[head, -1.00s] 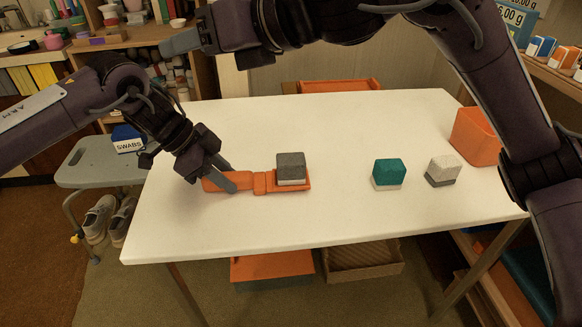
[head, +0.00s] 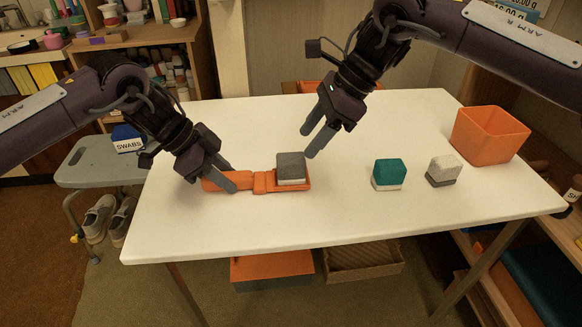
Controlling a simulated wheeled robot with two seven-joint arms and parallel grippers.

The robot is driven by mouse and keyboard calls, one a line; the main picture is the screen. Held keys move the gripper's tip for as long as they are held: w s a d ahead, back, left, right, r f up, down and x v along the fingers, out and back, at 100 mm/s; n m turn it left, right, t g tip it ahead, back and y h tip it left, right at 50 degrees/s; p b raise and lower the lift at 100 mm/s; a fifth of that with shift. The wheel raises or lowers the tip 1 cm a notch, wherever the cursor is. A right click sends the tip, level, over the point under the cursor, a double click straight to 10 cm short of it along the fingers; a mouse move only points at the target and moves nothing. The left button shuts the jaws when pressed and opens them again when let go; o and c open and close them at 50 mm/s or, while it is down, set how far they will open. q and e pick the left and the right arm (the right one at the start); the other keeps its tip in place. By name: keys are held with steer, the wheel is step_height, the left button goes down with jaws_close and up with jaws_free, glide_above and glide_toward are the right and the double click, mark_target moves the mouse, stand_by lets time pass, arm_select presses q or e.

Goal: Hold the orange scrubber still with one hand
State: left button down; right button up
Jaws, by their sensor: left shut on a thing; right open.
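The orange scrubber (head: 259,183) lies on the white table, its handle to the left and its tray-like head to the right. A grey block with a white base (head: 291,167) sits in the scrubber's head. My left gripper (head: 231,178) is shut on the scrubber's handle near its left end. My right gripper (head: 313,146) is open and empty, pointing down above the table just right of and behind the grey block, apart from it.
A teal block (head: 389,174) and a pale grey block (head: 443,170) stand on the white table (head: 350,220) to the right. An orange bin (head: 488,137) stands at the table's right end. The table's front is clear. A stool (head: 85,172) stands left of the table.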

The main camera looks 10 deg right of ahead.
mark_target(295, 157)
steer(key=shift+x, duration=3.9)
steer(key=c, duration=0.9)
steer(key=shift+r, duration=3)
steer(key=shift+c, duration=0.2)
arm_select(q)
steer(key=c, duration=1.1)
jaws_free()
steer(key=shift+o, duration=0.2)
